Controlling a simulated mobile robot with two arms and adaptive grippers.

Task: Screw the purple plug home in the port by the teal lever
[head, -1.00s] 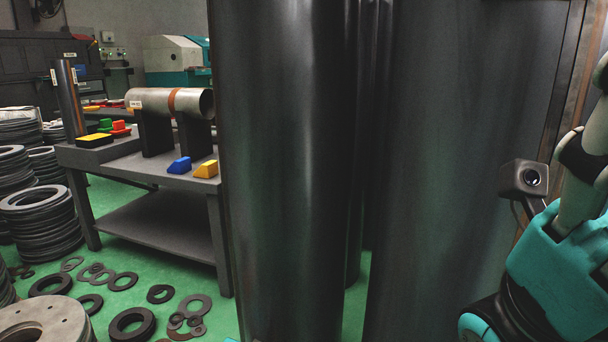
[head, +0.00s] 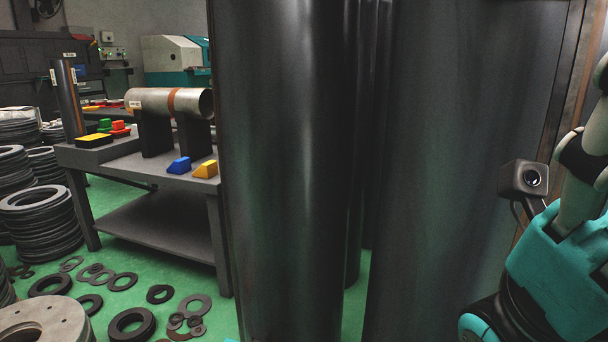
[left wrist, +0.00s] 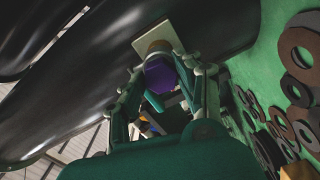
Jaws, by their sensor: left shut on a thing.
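The purple plug (left wrist: 158,79) shows in the left wrist view, between the fingers of my left gripper (left wrist: 163,70). The gripper is shut on it. Just beyond the plug are a tan round collar (left wrist: 158,48) and a pale square plate (left wrist: 154,35) beside a large dark cylinder. The plug's far end is hidden, so I cannot tell how deep it sits in the port. The head view shows neither the plug nor the port. My right gripper is not in view.
Large dark cylinders (head: 285,170) stand close ahead in the head view and block much of it. A grey workbench (head: 150,170) with a steel pipe (head: 155,101) and coloured blocks stands at left. Stacked rings (head: 40,222) and loose rings (head: 131,324) lie on the green floor.

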